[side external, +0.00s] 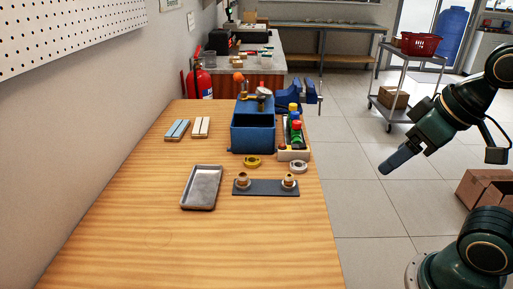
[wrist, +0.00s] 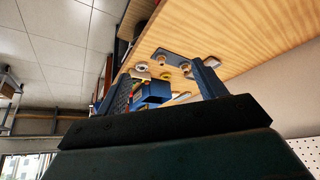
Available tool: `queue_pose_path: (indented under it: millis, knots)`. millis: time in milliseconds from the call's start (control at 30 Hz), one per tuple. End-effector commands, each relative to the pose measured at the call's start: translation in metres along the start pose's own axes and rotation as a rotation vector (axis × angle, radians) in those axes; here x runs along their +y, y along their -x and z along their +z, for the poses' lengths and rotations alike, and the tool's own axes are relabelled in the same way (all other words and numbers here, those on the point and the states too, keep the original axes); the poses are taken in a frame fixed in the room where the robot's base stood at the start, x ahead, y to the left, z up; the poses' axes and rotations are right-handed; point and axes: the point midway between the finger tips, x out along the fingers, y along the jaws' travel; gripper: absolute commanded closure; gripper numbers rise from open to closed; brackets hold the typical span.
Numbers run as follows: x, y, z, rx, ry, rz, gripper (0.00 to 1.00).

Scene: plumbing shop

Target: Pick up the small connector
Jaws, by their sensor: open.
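Two brass-coloured connectors stand apart on a dark grey plate (side external: 265,188) on the wooden table. One is the left connector (side external: 243,179), the other the right connector (side external: 289,181); I cannot tell for sure which is the small one. The plate also shows, tilted, in the wrist view (wrist: 174,58), beyond my fingers. My gripper (side external: 384,169) is open and empty, up off the table's right side over the floor, well apart from both connectors.
A grey tray (side external: 202,187) lies left of the plate. Behind the plate are a yellow ring (side external: 253,162), a pale ring (side external: 299,166), a blue bin (side external: 252,135) and a box of coloured items (side external: 295,153). The table's front is clear.

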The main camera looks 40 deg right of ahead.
Motion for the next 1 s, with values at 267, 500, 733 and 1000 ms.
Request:
queue_pose_path:
  millis: [267,500,733,1000]
  knots:
    - [0.000,0.000,0.000,0.000,0.000,0.000,0.50]
    - [0.000,0.000,0.000,-0.001,0.002,0.000,0.50]
    - [-0.002,-0.001,-0.011,-0.020,0.054,-0.011,0.50]
    - [-0.008,-0.008,-0.049,-0.083,0.244,-0.063,0.50]
